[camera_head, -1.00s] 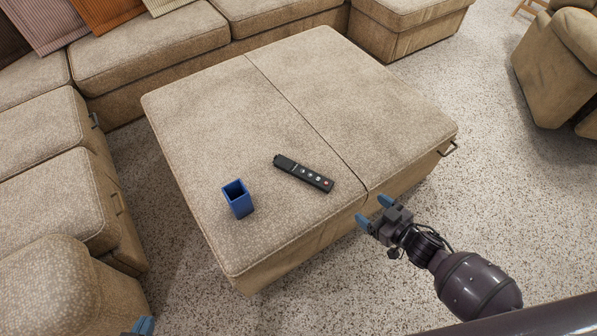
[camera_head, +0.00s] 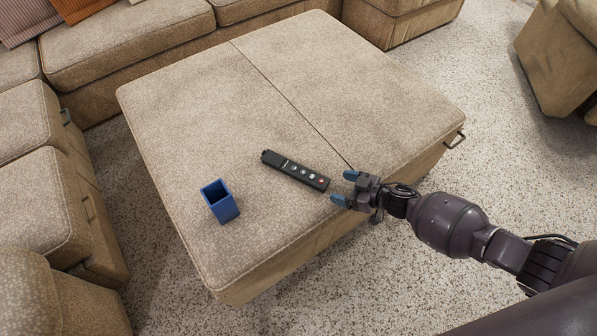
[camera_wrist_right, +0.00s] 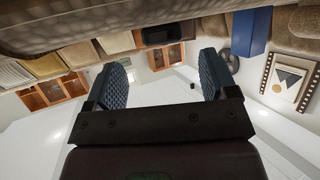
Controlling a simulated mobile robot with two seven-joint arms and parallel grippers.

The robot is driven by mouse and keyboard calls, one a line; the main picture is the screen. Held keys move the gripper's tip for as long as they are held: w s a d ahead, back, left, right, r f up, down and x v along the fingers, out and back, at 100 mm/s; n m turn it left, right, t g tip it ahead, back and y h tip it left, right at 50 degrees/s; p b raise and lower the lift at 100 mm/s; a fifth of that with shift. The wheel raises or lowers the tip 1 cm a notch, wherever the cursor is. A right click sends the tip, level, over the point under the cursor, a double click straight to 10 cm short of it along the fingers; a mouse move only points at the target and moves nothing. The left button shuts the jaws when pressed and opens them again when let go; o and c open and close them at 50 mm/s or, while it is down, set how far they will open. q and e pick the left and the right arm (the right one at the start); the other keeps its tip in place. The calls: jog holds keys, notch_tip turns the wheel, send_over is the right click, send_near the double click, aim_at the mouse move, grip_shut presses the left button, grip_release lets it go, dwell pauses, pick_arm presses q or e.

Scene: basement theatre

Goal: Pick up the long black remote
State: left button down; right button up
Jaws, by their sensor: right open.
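The long black remote (camera_head: 295,171) lies flat on the tan ottoman (camera_head: 330,75), slanting down to the right, with several buttons, one red, near its right end. My right gripper (camera_head: 344,187) is open and empty. Its blue fingertips are just right of the remote's near end, by the ottoman's front edge, apart from the remote. In the right wrist view, which looks upside down, the end of the remote (camera_wrist_right: 162,34) shows between and beyond the open fingers. My left gripper is out of view.
A blue square cup (camera_head: 220,202) stands upright on the ottoman, left of the remote; it also shows in the right wrist view (camera_wrist_right: 252,32). A sectional sofa (camera_head: 125,45) borders the left and back. Speckled carpet is open on the right.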

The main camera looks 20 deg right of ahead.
aim_at(327, 185)
jog(key=shift+w+a+f, duration=0.25)
jog(key=shift+a, duration=0.15)
jog(key=b+x, duration=0.2)
jog(key=x, duration=0.1)
jog(key=shift+a+f, duration=0.2)
jog(key=shift+f, duration=0.1)
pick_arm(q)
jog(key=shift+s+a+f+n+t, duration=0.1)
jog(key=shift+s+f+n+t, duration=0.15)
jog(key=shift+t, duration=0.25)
pick_arm(e)
jog(key=shift+w+a+r, duration=0.1)
jog(key=shift+w+a, duration=0.25)
jog(key=shift+a, duration=0.05)
